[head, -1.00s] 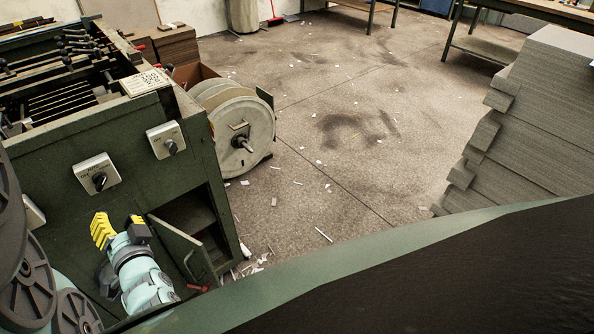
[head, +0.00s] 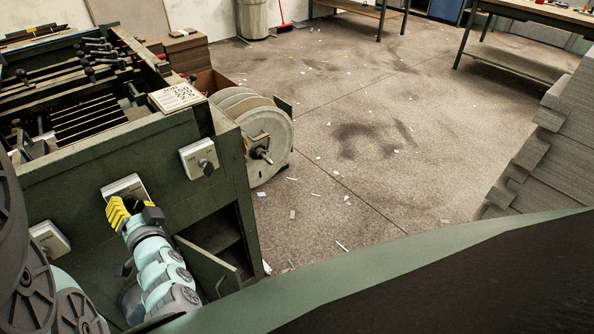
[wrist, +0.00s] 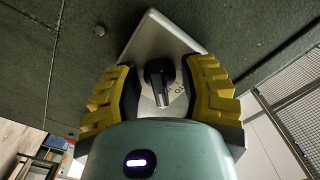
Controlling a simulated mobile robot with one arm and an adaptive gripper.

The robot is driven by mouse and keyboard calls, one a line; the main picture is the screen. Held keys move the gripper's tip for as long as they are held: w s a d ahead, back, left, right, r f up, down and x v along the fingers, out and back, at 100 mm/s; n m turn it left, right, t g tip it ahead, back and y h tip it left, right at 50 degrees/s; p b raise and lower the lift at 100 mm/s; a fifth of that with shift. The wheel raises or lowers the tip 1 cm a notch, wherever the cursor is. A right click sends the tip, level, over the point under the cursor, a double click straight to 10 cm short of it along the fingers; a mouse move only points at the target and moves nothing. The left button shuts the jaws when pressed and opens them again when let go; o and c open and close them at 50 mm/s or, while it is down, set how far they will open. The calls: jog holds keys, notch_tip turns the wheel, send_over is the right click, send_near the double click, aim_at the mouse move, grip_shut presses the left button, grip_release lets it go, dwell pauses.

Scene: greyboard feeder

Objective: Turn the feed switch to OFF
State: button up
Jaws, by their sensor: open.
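A pale switch plate (head: 125,187) with a dark knob is on the front of the green machine, the middle of three in the head view. My gripper (head: 124,215) is in front of it and hides its knob there. In the wrist view the plate (wrist: 160,38) and knob (wrist: 159,80) show between the yellow-and-black fingers of my open gripper (wrist: 161,88). The fingers stand on both sides of the knob; I cannot tell whether they touch it. The small lettering on the plate is not legible.
Another switch (head: 199,158) is to the right, and a third (head: 49,237) is at lower left. An open cabinet door (head: 207,268) is below right of my arm. A reel (head: 264,146) stands at the machine's right side. The floor beyond is mostly clear, with paper scraps.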

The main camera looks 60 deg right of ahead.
jog(key=shift+s+d, duration=0.1)
grip_shut()
jog(key=shift+f, duration=0.1)
dwell(0.4)
